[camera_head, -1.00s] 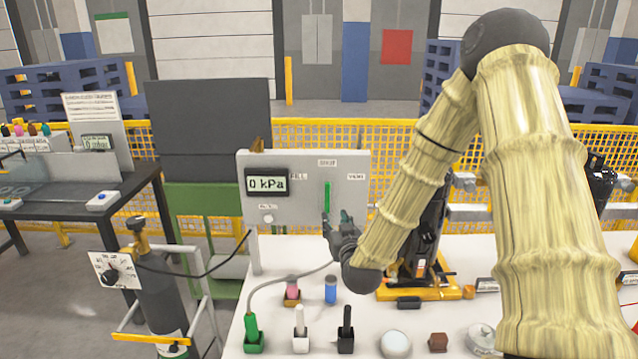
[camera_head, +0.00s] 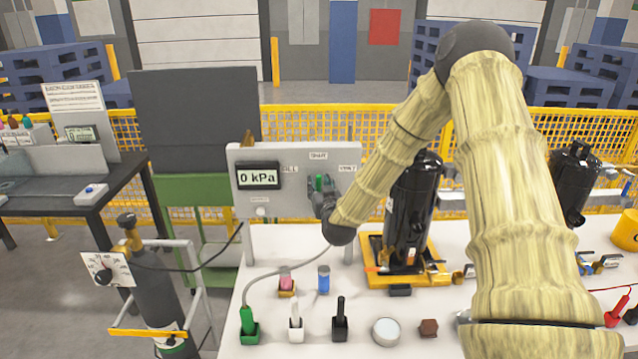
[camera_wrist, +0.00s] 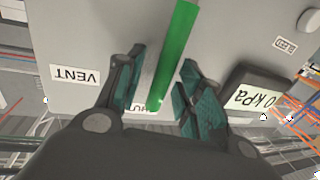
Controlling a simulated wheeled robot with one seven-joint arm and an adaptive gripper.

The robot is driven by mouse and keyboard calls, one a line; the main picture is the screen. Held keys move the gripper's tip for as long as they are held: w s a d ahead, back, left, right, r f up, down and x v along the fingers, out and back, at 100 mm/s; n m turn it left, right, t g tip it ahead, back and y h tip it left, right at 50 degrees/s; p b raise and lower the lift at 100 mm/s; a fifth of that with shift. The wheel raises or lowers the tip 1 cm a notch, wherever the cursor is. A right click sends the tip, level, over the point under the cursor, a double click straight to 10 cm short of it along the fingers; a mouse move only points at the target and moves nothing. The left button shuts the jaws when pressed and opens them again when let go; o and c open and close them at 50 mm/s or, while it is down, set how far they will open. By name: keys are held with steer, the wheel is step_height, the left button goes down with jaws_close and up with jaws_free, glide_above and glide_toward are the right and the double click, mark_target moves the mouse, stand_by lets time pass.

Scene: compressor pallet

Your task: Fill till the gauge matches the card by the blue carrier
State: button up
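The gauge (camera_head: 258,177) on the grey panel (camera_head: 290,207) reads 0 kPa; it also shows upside down in the wrist view (camera_wrist: 252,97). The green lever (camera_wrist: 175,50) stands upright on the panel, its end in line with the partly hidden SHUT label. The VENT label (camera_wrist: 75,76) is to its left in the wrist view. My gripper (camera_wrist: 162,98) is open, with one finger on each side of the lever's end and gaps visible. In the head view my gripper (camera_head: 320,192) is at the panel, covering part of the lever.
A black compressor (camera_head: 412,205) stands on a yellow carrier (camera_head: 378,272); another black compressor (camera_head: 574,188) is farther right. Several plugs and small parts stand along the table (camera_head: 262,292), including a green plug (camera_head: 248,325) with a hose. A gas cylinder (camera_head: 152,285) stands at left.

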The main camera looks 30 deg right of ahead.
steer(key=shift+w+d+f, duration=0.1)
steer(key=shift+w, duration=0.2)
steer(key=shift+s, duration=0.1)
jaws_close()
